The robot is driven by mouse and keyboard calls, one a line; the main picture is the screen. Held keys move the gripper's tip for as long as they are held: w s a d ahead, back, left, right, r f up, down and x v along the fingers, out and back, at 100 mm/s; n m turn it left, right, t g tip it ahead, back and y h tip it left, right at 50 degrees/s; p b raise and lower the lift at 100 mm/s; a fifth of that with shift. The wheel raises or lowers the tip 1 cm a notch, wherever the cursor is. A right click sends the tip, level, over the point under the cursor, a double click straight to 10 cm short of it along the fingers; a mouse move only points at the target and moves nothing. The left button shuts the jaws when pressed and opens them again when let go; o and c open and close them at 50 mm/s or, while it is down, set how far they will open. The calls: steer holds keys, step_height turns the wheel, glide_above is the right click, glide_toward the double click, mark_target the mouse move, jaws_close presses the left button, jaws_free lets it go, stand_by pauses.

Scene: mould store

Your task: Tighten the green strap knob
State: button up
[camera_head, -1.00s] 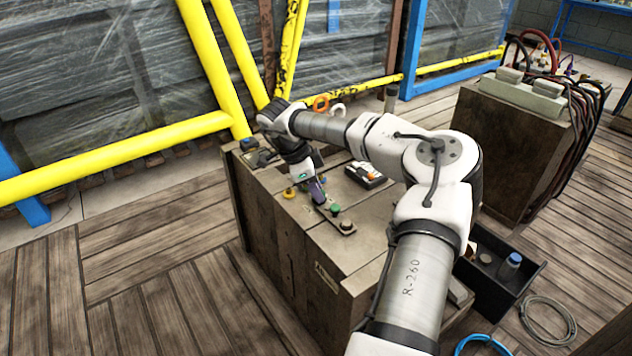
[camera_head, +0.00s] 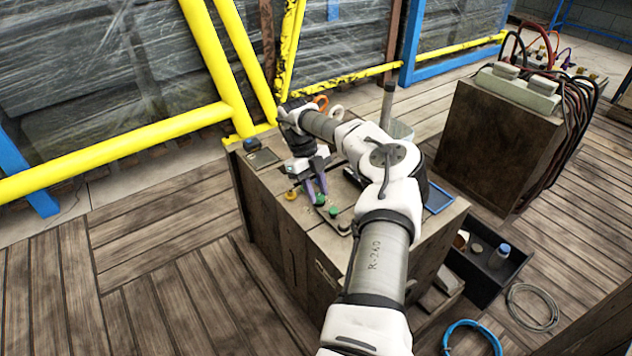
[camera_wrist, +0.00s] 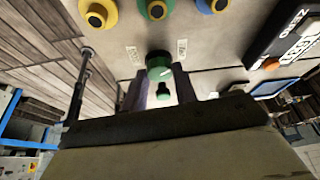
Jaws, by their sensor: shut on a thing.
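In the wrist view, a round green knob (camera_wrist: 159,66) with a white line on its face sits at the tips of my gripper (camera_wrist: 162,82), one finger at each side. A smaller green piece (camera_wrist: 163,92) shows between the fingers behind it. In the head view, my gripper (camera_head: 315,192) points down onto the brown crate top, shut on the green knob (camera_head: 320,199). A second green knob (camera_head: 334,211) stands apart, closer to the camera. The fingers partly hide the contact, and I cannot see how tight the knob is.
Yellow (camera_wrist: 98,12), green (camera_wrist: 155,8) and blue (camera_wrist: 218,5) round pieces line the wrist view's top edge. A dark labelled device (camera_wrist: 290,38) is at right. The crate (camera_head: 300,250) has yellow rails behind it and a black bin (camera_head: 490,268) on its right. Floor at left is clear.

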steer(key=m+y+p, duration=0.1)
steer(key=m+p, duration=0.1)
steer(key=m+g+p, duration=0.1)
steer(key=m, duration=0.2)
steer(key=shift+d+r+y+p, duration=0.1)
steer(key=shift+d+y+p, duration=0.05)
steer(key=shift+y+p, duration=0.25)
steer(key=shift+w+d+m+y+p, duration=0.1)
steer(key=shift+m+y+p, duration=0.4)
steer(key=shift+m, duration=0.5)
steer(key=o, duration=1)
